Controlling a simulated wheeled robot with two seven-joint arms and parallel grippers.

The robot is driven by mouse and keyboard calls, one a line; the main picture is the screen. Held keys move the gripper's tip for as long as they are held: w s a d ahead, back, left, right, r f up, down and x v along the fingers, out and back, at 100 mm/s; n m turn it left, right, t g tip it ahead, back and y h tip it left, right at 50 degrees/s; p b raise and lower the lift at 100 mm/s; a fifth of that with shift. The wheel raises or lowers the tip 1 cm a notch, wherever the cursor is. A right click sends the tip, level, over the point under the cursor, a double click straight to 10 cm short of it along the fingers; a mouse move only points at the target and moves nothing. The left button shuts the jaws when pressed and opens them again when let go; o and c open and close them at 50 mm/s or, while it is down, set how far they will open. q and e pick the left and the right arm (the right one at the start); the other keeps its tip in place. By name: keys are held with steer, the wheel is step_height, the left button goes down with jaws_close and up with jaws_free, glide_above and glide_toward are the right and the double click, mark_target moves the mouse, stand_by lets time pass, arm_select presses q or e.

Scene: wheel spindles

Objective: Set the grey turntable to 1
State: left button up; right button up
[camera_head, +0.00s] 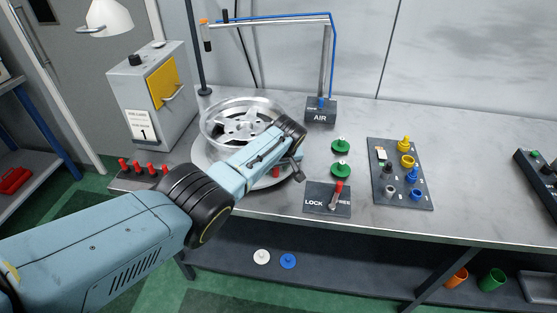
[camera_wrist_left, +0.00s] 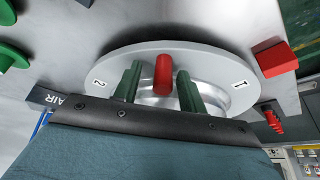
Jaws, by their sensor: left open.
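The grey turntable (camera_head: 201,165) is a round plate on the bench with a metal wheel (camera_head: 215,116) on top. In the left wrist view, the turntable (camera_wrist_left: 118,66) carries a "2" near its left rim and a "1" near its right rim. A red upright peg (camera_wrist_left: 163,74) stands on the plate. My left gripper (camera_wrist_left: 158,90) is open, its two green fingers on either side of the peg with gaps showing. A red block (camera_wrist_left: 276,58) sits at the plate's rim beside the "1". In the head view my left arm hides part of plate and wheel. My right gripper is out of view.
A grey box with a yellow door (camera_head: 161,88) stands at the back left. Green knobs (camera_head: 341,146), the LOCK plate (camera_head: 315,203) with a red lever, and a dark peg board (camera_head: 418,183) lie right of my arm.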

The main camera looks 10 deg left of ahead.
arm_select(q)
steer(key=shift+d+r+p, duration=0.1)
steer(key=shift+r+p, duration=0.2)
steer(key=shift+r, duration=0.15)
steer(key=p+v, duration=0.3)
steer(key=v, duration=0.9)
steer(key=shift+s+r+p, duration=0.15)
steer(key=shift+r+p, duration=0.1)
steer(key=shift+p, duration=0.15)
